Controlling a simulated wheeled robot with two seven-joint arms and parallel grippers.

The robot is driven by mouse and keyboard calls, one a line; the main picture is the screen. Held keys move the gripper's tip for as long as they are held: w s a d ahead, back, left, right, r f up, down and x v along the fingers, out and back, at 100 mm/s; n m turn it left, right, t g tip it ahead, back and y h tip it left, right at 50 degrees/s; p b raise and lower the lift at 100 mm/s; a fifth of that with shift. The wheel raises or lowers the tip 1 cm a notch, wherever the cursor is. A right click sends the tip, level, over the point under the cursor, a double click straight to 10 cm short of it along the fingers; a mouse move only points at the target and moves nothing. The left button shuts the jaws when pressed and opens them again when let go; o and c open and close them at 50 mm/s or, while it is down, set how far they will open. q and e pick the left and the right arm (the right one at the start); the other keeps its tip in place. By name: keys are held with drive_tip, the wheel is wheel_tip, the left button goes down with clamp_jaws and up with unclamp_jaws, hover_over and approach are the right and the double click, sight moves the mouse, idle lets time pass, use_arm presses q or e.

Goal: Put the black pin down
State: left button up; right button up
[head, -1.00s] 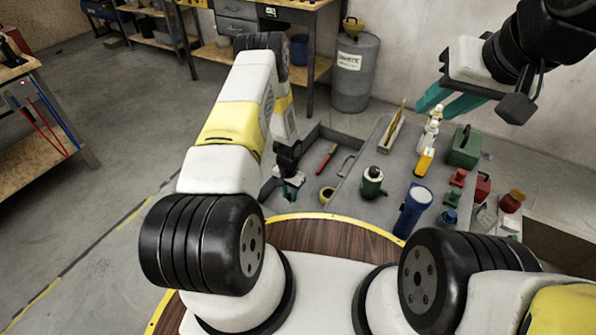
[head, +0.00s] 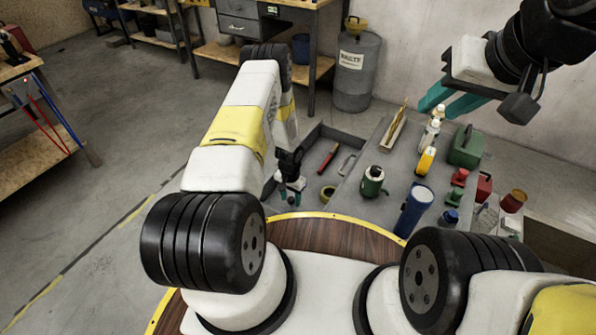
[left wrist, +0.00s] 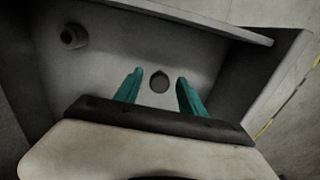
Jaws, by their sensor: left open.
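In the left wrist view a small dark round piece (left wrist: 159,82), seemingly the black pin seen end-on, shows between the two teal fingers of my left gripper (left wrist: 158,78). There is a clear gap on both sides of it. It is over or on the grey floor of a tray compartment (left wrist: 115,60); I cannot tell whether it touches. In the head view my left gripper (head: 291,190) is low in the left part of the grey tray, and the pin cannot be made out there. My right gripper (head: 437,108) is open and empty, high above the tray's back right.
A green-and-white canister (head: 372,182), a blue cylinder (head: 413,210) and a green case (head: 466,148) stand further right. Compartment walls are close around the left gripper.

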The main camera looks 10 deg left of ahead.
use_arm(q)
wheel_tip(320, 180, up, 12)
wheel_tip(320, 180, up, 32)
drive_tip(key=r+n+t, duration=0.1)
drive_tip(key=n+t, duration=0.1)
drive_tip(key=t, duration=0.1)
hover_over(291, 199)
drive_tip(key=s, duration=0.2)
drive_tip(key=s+d+r+t+h, duration=0.1)
drive_tip(key=s+r, duration=0.7)
drive_tip(key=s, duration=0.3)
drive_tip(key=s+d+r+n+t+h, duration=0.1)
drive_tip(key=s+r+t, duration=0.1)
drive_tip(key=s+r, duration=0.7)
drive_tip(key=shift+s+r, duration=0.25)
drive_tip(key=shift+s, duration=0.85)
drive_tip(key=shift+d, duration=0.1)
drive_tip(key=shift+c, duration=0.5)
